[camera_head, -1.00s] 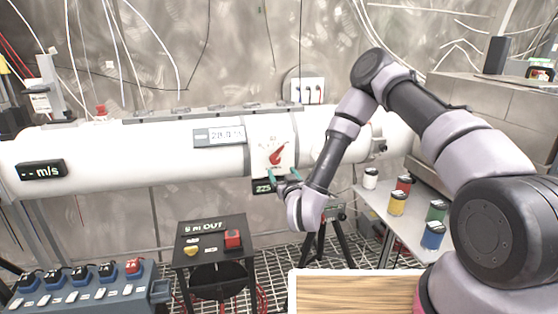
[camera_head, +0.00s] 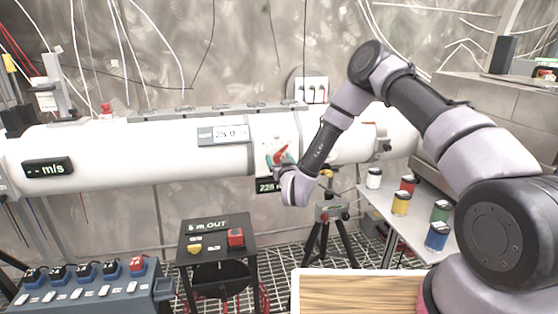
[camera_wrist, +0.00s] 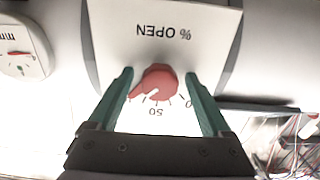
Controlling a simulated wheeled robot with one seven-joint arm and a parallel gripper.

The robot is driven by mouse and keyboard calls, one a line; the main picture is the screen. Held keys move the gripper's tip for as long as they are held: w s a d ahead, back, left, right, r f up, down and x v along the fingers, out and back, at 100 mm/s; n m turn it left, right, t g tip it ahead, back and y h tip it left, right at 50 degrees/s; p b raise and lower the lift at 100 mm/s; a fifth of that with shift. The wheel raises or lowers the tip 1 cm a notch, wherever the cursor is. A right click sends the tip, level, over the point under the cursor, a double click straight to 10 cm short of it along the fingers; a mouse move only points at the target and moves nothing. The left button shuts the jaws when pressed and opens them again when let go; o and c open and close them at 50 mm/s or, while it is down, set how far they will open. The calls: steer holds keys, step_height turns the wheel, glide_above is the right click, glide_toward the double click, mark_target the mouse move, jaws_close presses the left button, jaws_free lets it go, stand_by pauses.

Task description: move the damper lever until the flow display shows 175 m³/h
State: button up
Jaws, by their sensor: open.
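The red damper lever (camera_head: 279,152) sits on a white dial plate on the large white duct. In the wrist view the red lever (camera_wrist: 157,80) appears upside down, its pointer toward the lower left, with "% OPEN", 0 and 50 printed around it. My gripper (camera_head: 281,160) is open at the plate. In the wrist view its teal fingers (camera_wrist: 163,88) stand on both sides of the lever hub, with gaps visible. The black flow display (camera_head: 266,186) below the plate reads 225; its unit is partly hidden by my gripper.
A white readout (camera_head: 222,135) and a black m/s display (camera_head: 48,168) are on the duct. A round gauge (camera_wrist: 22,50) is beside the plate. A tripod (camera_head: 328,215) stands below; a side table with several coloured cans (camera_head: 401,203) is right.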

jaws_close()
steer(key=shift+s+a+n, duration=0.1)
steer(key=shift+n, duration=0.8)
steer(key=n, duration=0.3)
jaws_free()
steer(key=v, duration=1)
steer(key=shift+s+d, duration=0.25)
steer(key=shift+s, duration=0.1)
